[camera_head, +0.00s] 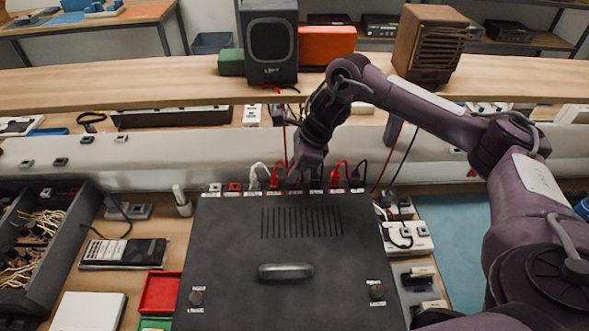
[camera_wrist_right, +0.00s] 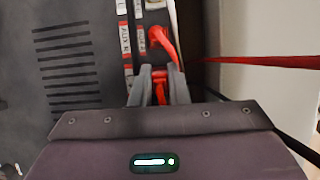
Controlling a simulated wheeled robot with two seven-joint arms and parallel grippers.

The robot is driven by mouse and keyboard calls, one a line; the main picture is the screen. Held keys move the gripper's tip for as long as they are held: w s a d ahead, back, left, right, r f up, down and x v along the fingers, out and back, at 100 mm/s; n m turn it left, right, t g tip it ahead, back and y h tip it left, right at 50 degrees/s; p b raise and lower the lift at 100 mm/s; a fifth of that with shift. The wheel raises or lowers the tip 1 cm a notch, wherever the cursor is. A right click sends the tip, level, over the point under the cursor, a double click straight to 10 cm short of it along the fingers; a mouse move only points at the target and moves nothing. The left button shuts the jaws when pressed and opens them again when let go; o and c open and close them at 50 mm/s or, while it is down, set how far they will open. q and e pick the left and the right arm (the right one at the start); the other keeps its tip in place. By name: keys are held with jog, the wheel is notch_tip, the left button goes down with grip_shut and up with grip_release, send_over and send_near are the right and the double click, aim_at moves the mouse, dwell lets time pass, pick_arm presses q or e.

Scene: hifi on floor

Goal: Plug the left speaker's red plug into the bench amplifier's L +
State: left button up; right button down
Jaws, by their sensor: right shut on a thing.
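The bench amplifier (camera_head: 232,250) is a wide dark box in the middle of the head view, with labelled sockets along its far edge. My right gripper (camera_head: 297,178) is down at that far edge, among the plugs. In the right wrist view my right gripper (camera_wrist_right: 158,84) is shut on a red plug (camera_wrist_right: 160,92), mostly hidden by the fingers. I cannot tell whether this plug is in a socket. Another red plug (camera_wrist_right: 161,42) stands just beyond it at the sockets. The black speaker (camera_head: 269,45) stands on the shelf behind. My left gripper is out of view.
A white plug (camera_head: 257,172), a red plug (camera_head: 338,172) and a black plug (camera_head: 358,173) also sit along the amplifier's far edge. A red cable (camera_wrist_right: 265,62) runs to the right. A brown speaker (camera_head: 428,45) is on the shelf. A cable tray (camera_head: 62,240) stands left.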

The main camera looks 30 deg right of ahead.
jog(key=shift+f+b, duration=0.6)
jog(key=shift+f, duration=0.1)
dwell(1.1)
jog(key=shift+f+b, duration=0.2)
jog(key=shift+b, duration=0.3)
dwell(2.0)
jog(key=c, duration=1.3)
grip_release()
jog(key=shift+d+r, duration=0.15)
jog(key=shift+r, duration=0.2)
jog(key=p+v, duration=0.2)
jog(key=v, duration=0.2)
jog(key=a+p+v, duration=0.1)
jog(key=p+v, duration=0.1)
jog(key=v, duration=0.1)
jog(key=p+v, duration=0.2)
jog(key=v, duration=0.2)
jog(key=shift+w+a+r, duration=0.25)
jog(key=shift+w+r, duration=0.05)
jog(key=shift+r, duration=0.4)
